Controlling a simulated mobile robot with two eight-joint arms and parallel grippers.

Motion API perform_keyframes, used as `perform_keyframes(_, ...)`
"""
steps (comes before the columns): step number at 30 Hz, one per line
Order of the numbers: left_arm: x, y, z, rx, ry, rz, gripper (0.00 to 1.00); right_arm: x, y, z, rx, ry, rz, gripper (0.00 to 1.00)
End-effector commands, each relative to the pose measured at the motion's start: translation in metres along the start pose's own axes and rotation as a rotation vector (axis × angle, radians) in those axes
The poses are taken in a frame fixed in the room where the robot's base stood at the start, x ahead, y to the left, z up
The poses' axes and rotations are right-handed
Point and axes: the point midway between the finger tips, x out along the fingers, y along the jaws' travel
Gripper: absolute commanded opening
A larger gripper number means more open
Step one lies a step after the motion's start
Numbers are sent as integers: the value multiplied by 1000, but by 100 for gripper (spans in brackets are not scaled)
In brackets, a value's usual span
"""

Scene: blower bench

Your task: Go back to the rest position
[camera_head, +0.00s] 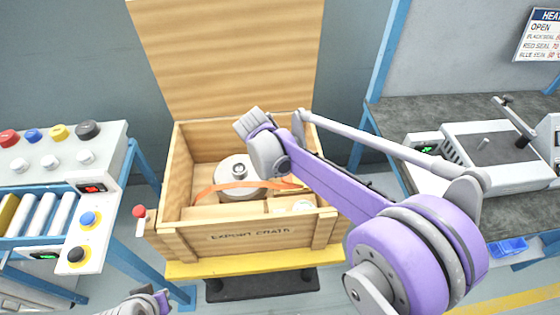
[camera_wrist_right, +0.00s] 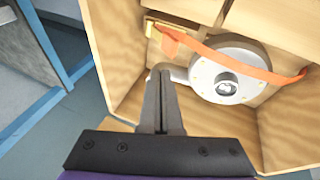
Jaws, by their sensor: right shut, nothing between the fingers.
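The open wooden export crate (camera_head: 228,237) stands on a yellow-edged stand, its lid raised at the back. Inside it lies a round grey-white blower (camera_head: 226,172) with an orange strap (camera_head: 208,188) across it. My right arm reaches over the crate from the right; its gripper end (camera_head: 250,125) is above the crate's back part, fingers not clear there. In the right wrist view the right gripper (camera_wrist_right: 162,72) is shut and empty; its tips overlap the blower's outlet in the picture, contact unclear. The blower (camera_wrist_right: 225,85) and strap (camera_wrist_right: 225,60) also show there. My left gripper (camera_head: 145,300) is partly cut off at the bottom edge.
A control bench with coloured knobs and buttons (camera_head: 60,150) stands left of the crate. A red-knobbed lever (camera_head: 139,211) is at the crate's left side. A grey bench (camera_head: 435,108) with a machine (camera_head: 490,148) and a blue tray (camera_head: 507,247) is at right.

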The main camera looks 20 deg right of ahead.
Motion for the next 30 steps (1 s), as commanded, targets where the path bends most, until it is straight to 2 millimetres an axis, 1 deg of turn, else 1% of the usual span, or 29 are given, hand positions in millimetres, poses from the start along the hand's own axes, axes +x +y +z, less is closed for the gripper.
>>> perform_keyframes(20,0,0,0,0,0,0,0,0,0,0,0,0,0,0)
perform_keyframes(23,-1,0,-1,0,0,0,0,-3,2,3,-1,2,-6,0)
perform_keyframes(26,-4,0,-3,0,2,0,0,-16,8,16,-8,11,-32,0)
perform_keyframes(29,-10,0,-7,0,5,0,0,-37,19,41,-17,27,-80,0)
perform_keyframes(30,-12,0,-9,0,6,0,0,-46,23,54,-21,35,-103,0)
